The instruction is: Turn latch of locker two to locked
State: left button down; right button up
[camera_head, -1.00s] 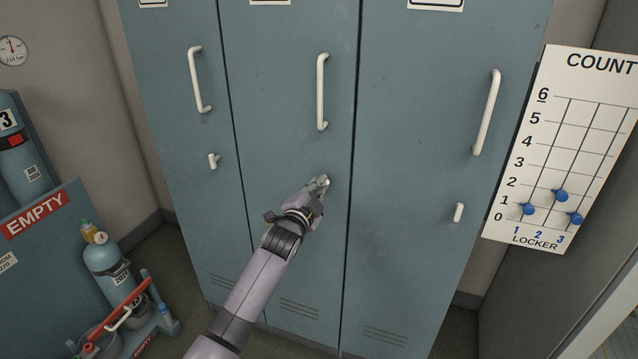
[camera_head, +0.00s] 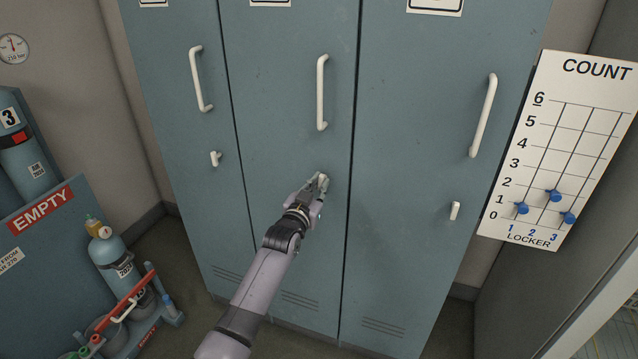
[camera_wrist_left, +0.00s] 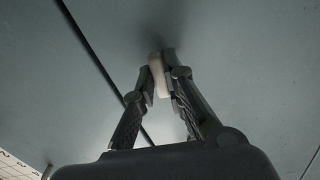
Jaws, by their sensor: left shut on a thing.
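Locker two is the middle blue-grey locker door (camera_head: 290,90), shut, with a white handle (camera_head: 322,92). Its small white latch (camera_head: 323,180) lies below the handle, mostly covered by my left gripper (camera_head: 319,184). In the left wrist view, the latch (camera_wrist_left: 158,76) sits between the two fingertips of my left gripper (camera_wrist_left: 160,84), which are shut on it. The latch looks roughly upright there, slightly tilted. My right gripper is in neither view.
The left locker's latch (camera_head: 215,158) and the right locker's latch (camera_head: 455,211) flank it. A count board (camera_head: 560,150) with blue markers hangs at right. At left stand a blue rack marked EMPTY (camera_head: 40,212) and a gas cylinder (camera_head: 112,262).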

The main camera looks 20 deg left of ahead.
pick_arm(q)
jog(key=shift+n, duration=0.6)
jog(key=shift+f, duration=0.1)
jog(key=c, duration=1.6)
grip_release()
jog(key=shift+c, duration=0.2)
jog(key=shift+s, duration=0.1)
jog(key=s, duration=1.1)
jog(key=shift+s+a, duration=0.2)
jog(key=shift+s, duration=0.2)
